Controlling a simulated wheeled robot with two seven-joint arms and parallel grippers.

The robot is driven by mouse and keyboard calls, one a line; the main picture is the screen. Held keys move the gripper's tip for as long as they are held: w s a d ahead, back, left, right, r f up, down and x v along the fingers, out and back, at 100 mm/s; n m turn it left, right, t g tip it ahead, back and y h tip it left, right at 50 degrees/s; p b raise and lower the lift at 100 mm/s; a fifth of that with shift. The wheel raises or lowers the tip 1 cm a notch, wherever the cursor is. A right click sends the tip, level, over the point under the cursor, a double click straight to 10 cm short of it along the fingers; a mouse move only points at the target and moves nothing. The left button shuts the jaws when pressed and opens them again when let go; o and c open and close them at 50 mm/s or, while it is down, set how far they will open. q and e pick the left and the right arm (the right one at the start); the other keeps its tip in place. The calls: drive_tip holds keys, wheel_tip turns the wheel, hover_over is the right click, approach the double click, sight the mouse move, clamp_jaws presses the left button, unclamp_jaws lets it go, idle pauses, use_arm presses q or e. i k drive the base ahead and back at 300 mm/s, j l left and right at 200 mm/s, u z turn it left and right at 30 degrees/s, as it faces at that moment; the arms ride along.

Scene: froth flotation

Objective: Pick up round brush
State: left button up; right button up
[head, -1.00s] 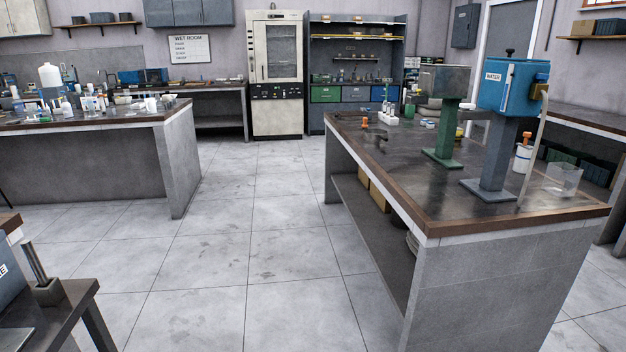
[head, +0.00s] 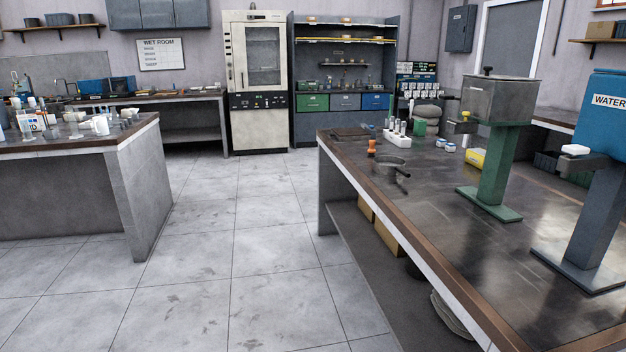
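I cannot make out a round brush for certain in the head view. Small items stand at the far end of the right bench (head: 440,230). Among them are an orange-topped piece (head: 372,148), a dark pan with a handle (head: 388,166), a white rack with pale bottles (head: 397,138) and a flat dark tray (head: 350,133). They are too small to tell finely. Neither of my grippers is in view.
A green-footed stand (head: 492,180) and a blue WATER tank on a grey post (head: 598,205) stand on the right bench. A cluttered bench (head: 130,190) is at left. The tiled floor (head: 235,235) between is clear, up to a cream cabinet (head: 258,130) and shelving (head: 345,125).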

sight(370, 151)
drive_tip(key=i+j+z, duration=0.35)
drive_tip(key=i, duration=0.25)
drive_tip(key=i+j+z, duration=0.35)
drive_tip(key=i+j, duration=0.15)
